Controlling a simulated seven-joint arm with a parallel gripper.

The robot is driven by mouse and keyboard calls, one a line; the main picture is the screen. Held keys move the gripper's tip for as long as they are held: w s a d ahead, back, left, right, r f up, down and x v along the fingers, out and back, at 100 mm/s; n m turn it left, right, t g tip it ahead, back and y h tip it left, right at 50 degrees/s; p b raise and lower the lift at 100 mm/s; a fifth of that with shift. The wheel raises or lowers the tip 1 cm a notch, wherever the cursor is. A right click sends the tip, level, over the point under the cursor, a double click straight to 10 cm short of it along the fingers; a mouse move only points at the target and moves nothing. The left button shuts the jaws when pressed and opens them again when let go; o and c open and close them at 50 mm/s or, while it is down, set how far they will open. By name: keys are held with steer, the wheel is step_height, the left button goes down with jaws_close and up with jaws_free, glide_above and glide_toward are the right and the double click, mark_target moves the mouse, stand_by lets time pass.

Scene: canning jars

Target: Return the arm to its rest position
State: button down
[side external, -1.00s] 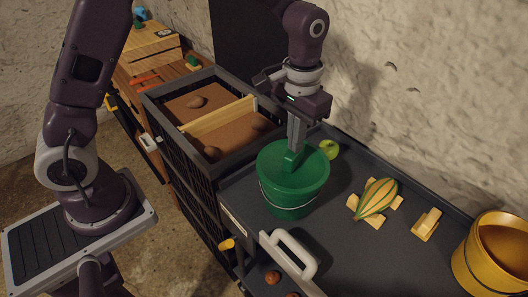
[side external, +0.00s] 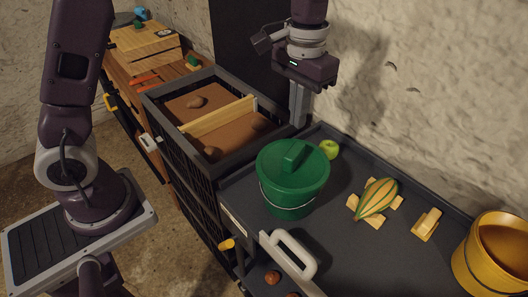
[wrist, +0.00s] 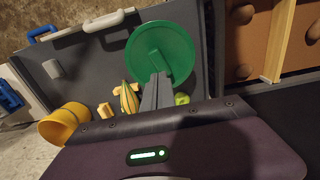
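My gripper (side external: 298,122) is above and behind the green bucket (side external: 290,200), apart from it, by the far corner of the dark worktop. Its fingers look close together with nothing between them; they also show in the wrist view (wrist: 159,76). The green lid (side external: 283,169) with its bar handle (side external: 296,155) sits on the bucket, covering the opening. In the wrist view the lid (wrist: 178,45) lies beyond my fingers, which hide part of it and its handle.
A black crate (side external: 184,150) with brown compartments stands left of the worktop (side external: 350,262). A green apple (side external: 329,149), a striped gourd (side external: 377,199), a yellow wooden block (side external: 426,224) and a yellow bucket (side external: 492,262) stand to the right. A wall rises behind.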

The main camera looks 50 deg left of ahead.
steer(key=shift+r, duration=0.15)
steer(key=s+a+r+t, duration=0.2)
steer(key=s+a+r, duration=0.2)
steer(key=s+r, duration=0.45)
steer(key=s+a+t, duration=0.1)
steer(key=s, duration=0.6)
steer(key=s+a+f+t, duration=0.1)
steer(key=s+a+t, duration=0.1)
steer(key=s, duration=0.5)
steer(key=shift+s+a+t, duration=0.15)
steer(key=shift+a+t, duration=0.1)
steer(key=shift+t, duration=0.05)
